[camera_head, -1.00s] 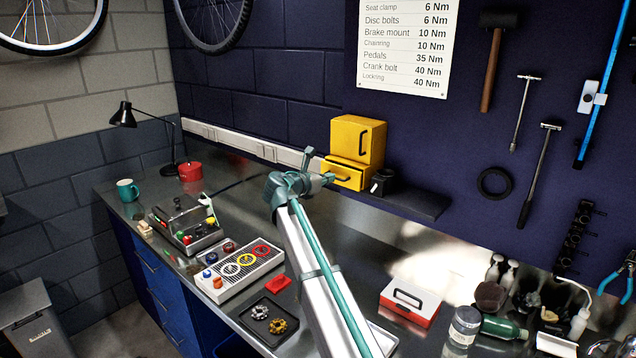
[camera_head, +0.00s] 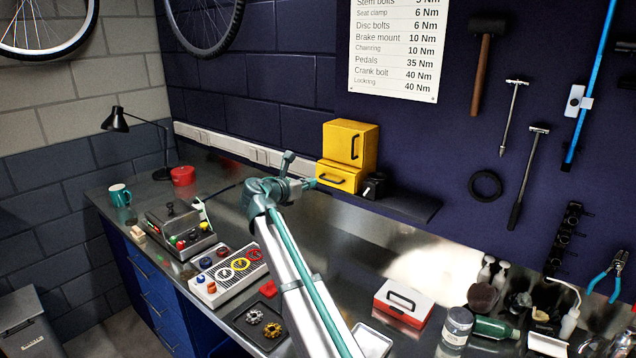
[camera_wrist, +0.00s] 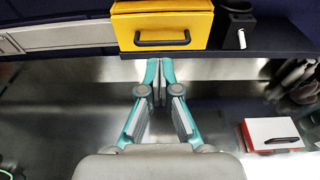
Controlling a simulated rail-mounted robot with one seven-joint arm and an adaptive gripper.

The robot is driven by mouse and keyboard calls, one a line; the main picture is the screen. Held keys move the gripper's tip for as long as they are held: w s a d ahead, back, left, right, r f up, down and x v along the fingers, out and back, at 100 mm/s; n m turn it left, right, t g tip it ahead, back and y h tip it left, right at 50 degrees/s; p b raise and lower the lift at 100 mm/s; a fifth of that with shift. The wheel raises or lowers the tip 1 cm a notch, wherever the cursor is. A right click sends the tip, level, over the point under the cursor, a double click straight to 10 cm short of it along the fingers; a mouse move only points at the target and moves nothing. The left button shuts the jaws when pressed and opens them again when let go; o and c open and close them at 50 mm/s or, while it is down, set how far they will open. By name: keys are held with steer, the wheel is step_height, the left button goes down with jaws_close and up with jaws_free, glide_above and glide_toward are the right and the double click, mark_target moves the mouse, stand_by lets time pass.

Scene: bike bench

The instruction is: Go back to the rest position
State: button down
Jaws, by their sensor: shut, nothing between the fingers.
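My gripper (camera_wrist: 159,82) shows in the wrist view with its teal fingers together and nothing between them. It points toward the yellow drawer box (camera_wrist: 164,27), whose dark handle is just beyond the fingertips. In the head view my arm reaches up from the bottom middle, and the gripper (camera_head: 312,183) is in front of the small yellow cabinet (camera_head: 345,155) on the wall shelf. The cabinet's upper door and lower drawer each have a dark handle. I cannot tell from the head view whether the fingertips touch the drawer.
A black cup (camera_head: 375,186) stands on the shelf (camera_head: 412,207) beside the cabinet. The bench holds a red-and-white case (camera_head: 403,303), a button panel (camera_head: 230,274), a control box (camera_head: 180,231), a dark tray (camera_head: 246,335) and bottles (camera_head: 493,328). Bare metal lies between arm and case.

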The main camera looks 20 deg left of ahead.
steer(key=b+v, duration=0.1)
steer(key=v, duration=0.6)
steer(key=shift+b, duration=0.4)
steer(key=p+x, duration=0.2)
steer(key=x, duration=1.2)
steer(key=shift+s+a+f, duration=0.1)
